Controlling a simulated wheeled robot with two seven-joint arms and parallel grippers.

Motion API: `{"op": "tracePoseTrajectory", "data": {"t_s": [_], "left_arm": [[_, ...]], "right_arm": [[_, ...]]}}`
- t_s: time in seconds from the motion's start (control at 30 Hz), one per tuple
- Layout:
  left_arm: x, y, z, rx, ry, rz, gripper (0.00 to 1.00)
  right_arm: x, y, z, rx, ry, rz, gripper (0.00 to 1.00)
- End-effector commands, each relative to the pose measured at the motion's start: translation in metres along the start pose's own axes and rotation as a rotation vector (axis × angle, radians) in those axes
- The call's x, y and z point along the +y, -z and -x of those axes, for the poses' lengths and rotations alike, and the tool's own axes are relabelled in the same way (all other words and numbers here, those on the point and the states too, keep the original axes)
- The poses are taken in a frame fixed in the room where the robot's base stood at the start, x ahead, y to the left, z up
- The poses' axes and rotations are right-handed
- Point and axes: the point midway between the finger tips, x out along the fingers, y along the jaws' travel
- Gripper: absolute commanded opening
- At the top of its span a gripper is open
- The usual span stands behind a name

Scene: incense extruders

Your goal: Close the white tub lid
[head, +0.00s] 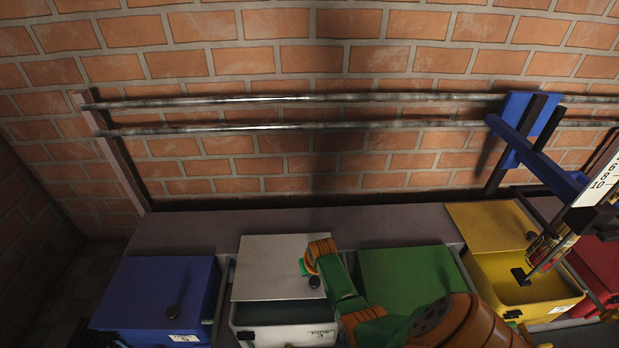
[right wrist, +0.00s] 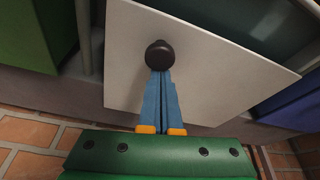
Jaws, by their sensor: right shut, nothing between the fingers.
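The white tub (head: 285,335) stands between a blue tub and a green tub in the head view. Its flat white lid (head: 265,262) leaves a dark gap open along the front. A dark round knob (head: 314,283) sits near the lid's right front; it also shows in the right wrist view (right wrist: 159,54). My right arm reaches over the lid from the lower right. My right gripper (right wrist: 162,74) is shut and empty, its blue fingertips right at the knob; I cannot tell whether they touch it. In the head view the fingers are mostly hidden.
The blue tub (head: 155,290) and green tub (head: 405,280) have their lids down. The yellow tub (head: 520,285) is open at the front, with an extruder (head: 550,245) above it. A red tub (head: 598,262) is at the far right. Rails (head: 300,98) run along the brick wall.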

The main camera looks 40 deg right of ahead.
Motion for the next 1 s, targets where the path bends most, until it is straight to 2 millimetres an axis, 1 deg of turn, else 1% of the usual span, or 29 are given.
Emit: {"op": "tracePoseTrajectory", "data": {"t_s": [0.03, 0.4, 0.57, 0.7, 1.0], "left_arm": [[-0.004, -0.004, 0.009, -0.004, 0.006, -0.001, 0.71], [-0.028, -0.044, 0.029, -0.016, 0.04, -0.006, 0.71], [-0.021, -0.048, 0.039, -0.026, 0.028, -0.01, 0.71], [-0.017, -0.049, 0.044, -0.033, 0.021, -0.012, 0.71], [-0.015, -0.05, 0.044, -0.035, 0.018, -0.014, 0.71]], "right_arm": [[-0.002, -0.005, 0.008, -0.005, 0.0, 0.001, 0.0], [-0.014, -0.048, 0.022, -0.004, 0.001, 0.001, 0.0], [-0.018, -0.063, 0.025, -0.003, 0.001, 0.002, 0.0], [-0.02, -0.07, 0.026, -0.001, 0.0, 0.001, 0.0], [-0.021, -0.075, 0.025, -0.005, 0.001, 0.001, 0.0]]}}
